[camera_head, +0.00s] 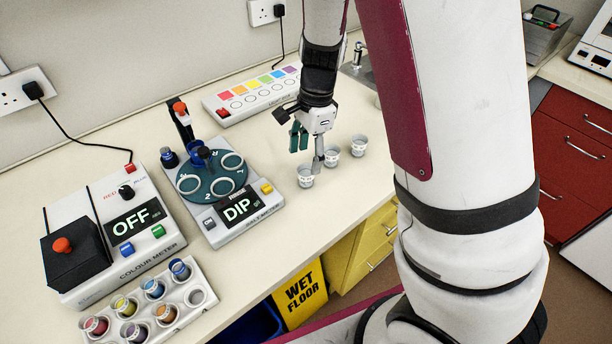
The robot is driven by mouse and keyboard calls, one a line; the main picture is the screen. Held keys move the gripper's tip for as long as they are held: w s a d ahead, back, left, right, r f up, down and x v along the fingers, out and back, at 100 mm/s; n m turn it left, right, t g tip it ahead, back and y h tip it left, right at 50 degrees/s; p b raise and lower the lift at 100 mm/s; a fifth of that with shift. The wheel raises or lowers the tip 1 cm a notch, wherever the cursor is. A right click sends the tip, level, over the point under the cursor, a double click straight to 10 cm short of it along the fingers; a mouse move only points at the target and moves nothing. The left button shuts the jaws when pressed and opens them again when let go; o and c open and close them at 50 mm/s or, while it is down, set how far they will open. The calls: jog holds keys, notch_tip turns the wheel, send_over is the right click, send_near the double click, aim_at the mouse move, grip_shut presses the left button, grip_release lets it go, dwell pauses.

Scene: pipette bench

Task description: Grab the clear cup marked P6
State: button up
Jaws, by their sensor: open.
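Three small clear cups stand in a slanting row on the bench by my gripper: a front-left cup (305,178), a middle cup (332,157) and a back-right cup (359,147). Each has small dark marking, too small to read, so I cannot tell which is P6. My gripper (308,158) points down, open, with nothing seen between its fingers. One finger with teal pads is up and left of the front-left cup. The other finger reaches down between the front-left and middle cups; I cannot tell whether it touches either.
A dip meter (238,210) with a round teal carousel stands left of the cups. Further left are a colour meter (130,235) and a rack (187,318) of coloured cups. A light box (255,95) lies behind. The bench's front edge is near the cups.

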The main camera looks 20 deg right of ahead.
aim_at(306, 173)
jog(key=shift+s+a+f, duration=0.1)
jog(key=shift+a+f, duration=0.05)
jog(key=shift+f, duration=1.45)
jog(key=shift+s+a+f, duration=0.1)
jog(key=shift+f, duration=1.45)
jog(key=c, duration=1.2)
